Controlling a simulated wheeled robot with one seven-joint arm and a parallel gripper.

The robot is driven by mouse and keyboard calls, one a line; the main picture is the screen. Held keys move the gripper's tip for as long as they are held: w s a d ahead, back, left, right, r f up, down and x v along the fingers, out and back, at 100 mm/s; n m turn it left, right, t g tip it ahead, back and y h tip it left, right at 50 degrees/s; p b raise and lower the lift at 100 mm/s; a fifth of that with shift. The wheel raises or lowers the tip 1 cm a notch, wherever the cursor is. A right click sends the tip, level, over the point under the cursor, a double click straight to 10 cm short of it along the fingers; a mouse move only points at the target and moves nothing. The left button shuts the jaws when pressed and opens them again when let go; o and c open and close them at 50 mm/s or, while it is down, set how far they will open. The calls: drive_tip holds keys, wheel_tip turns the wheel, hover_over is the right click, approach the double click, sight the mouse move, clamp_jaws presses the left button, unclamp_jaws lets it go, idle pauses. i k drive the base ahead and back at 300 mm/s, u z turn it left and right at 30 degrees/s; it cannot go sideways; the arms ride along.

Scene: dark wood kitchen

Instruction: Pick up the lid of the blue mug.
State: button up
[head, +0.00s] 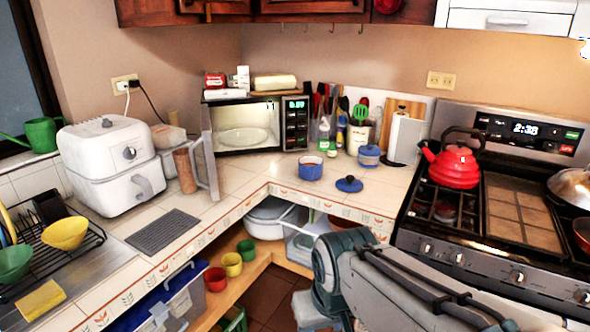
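The blue mug (311,171) stands uncovered on the tiled counter near the inner corner, in front of the microwave. A dark blue lid (349,184) with a round knob lies flat on the counter to its right, apart from it and near the front edge. A second blue container (369,156) stands behind, with its own lid on. My grey arm rises from the lower right, below the counter edge in the picture. No gripper fingers show, so I cannot see whether they hold anything.
The open microwave (248,124) is behind the mug. A utensil holder (360,136) and paper-towel stand (405,138) are behind the lid. A red kettle (452,165) sits on the stove to the right. The counter immediately around the lid is clear.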

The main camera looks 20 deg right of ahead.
sight(348, 183)
drive_tip(key=u, duration=0.05)
drive_tip(key=i, duration=0.5)
drive_tip(key=z, duration=0.65)
drive_tip(key=i, duration=1)
drive_tip(key=z, duration=0.85)
